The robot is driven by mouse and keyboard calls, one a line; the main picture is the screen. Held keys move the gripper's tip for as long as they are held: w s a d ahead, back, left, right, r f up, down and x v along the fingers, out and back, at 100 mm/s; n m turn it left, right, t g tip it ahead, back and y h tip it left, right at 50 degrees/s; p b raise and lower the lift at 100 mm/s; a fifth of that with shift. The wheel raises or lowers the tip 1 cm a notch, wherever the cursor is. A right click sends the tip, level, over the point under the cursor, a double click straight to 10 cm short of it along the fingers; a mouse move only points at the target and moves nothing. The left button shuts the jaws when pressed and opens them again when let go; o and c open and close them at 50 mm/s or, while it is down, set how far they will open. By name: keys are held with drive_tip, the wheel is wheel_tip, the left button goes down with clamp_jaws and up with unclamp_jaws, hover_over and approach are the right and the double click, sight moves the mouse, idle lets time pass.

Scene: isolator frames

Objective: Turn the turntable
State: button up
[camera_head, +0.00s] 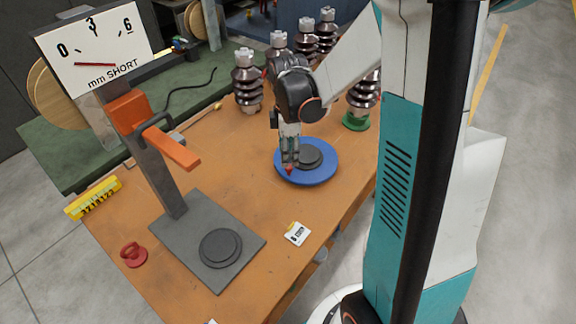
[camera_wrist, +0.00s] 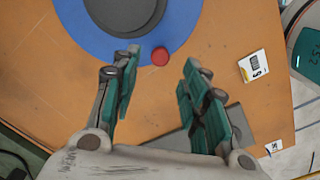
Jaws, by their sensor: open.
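The turntable (camera_head: 318,177) is a round blue disc with a dark grey raised centre, lying on the orange-brown bench. It also fills the top left of the wrist view (camera_wrist: 80,30). A small red knob (camera_wrist: 160,56) sits at its rim; it shows in the head view too (camera_head: 289,171), just under the fingertips. My gripper (camera_head: 290,163) points down over the near left rim of the disc. In the wrist view my gripper (camera_wrist: 160,62) is open, one finger on each side of the knob, with gaps visible. I cannot tell the exact fingertip height.
A gauge stand (camera_head: 170,180) with an orange handle and grey base is at the left. Several brown insulators (camera_head: 247,82) stand at the back. A small label card (camera_head: 297,233) lies in front of the turntable. A red object (camera_head: 133,254) lies at the front left.

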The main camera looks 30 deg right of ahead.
wheel_tip(320, 180, down, 5)
drive_tip(key=shift+f+b, duration=0.1)
drive_tip(key=shift+b, duration=0.55)
clamp_jaws()
